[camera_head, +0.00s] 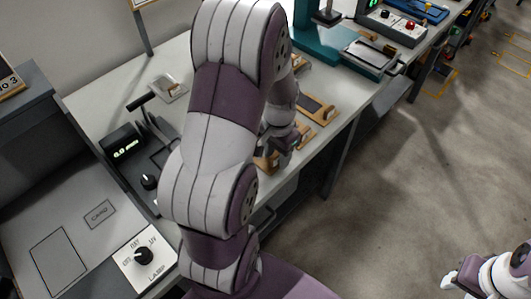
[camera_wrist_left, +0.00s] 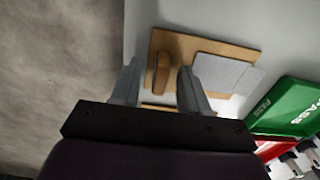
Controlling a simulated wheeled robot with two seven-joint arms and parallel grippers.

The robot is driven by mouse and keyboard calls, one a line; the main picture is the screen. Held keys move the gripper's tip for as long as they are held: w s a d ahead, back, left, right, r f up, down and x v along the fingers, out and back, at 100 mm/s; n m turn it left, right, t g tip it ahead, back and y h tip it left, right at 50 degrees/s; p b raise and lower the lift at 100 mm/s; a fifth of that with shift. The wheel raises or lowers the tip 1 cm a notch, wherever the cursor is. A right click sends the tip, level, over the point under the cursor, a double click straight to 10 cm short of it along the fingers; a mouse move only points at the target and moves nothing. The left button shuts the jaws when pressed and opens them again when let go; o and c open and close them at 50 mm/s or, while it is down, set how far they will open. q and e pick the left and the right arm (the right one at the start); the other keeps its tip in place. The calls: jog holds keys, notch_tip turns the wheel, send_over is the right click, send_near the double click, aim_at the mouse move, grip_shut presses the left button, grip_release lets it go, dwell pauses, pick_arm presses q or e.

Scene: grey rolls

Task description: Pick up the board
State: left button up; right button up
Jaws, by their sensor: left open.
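A tan wooden board (camera_wrist_left: 190,40) with an upright-looking wooden grip (camera_wrist_left: 160,72) and a pale grey plate (camera_wrist_left: 222,74) on it lies on the light bench top in the left wrist view. My left gripper (camera_wrist_left: 160,92) is open, its two fingers on either side of the grip with nothing visibly clamped. In the head view my left gripper (camera_head: 289,138) is over the bench near its front edge, partly hiding wooden pieces there. Another tan board with a dark plate (camera_head: 317,107) lies just beyond. My right gripper (camera_head: 458,280) shows at the lower right, its jaws unclear.
A green PASS tray (camera_wrist_left: 292,106) and a red tray (camera_wrist_left: 272,149) lie at the right of the wrist view. The floor (camera_head: 430,160) at the right is clear.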

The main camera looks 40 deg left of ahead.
pick_arm(q)
jog(key=shift+f, duration=0.2)
jog(key=shift+s+r, duration=0.15)
jog(key=shift+s, duration=0.05)
jog(key=shift+c, duration=0.6)
jog(key=shift+w, duration=0.1)
grip_shut()
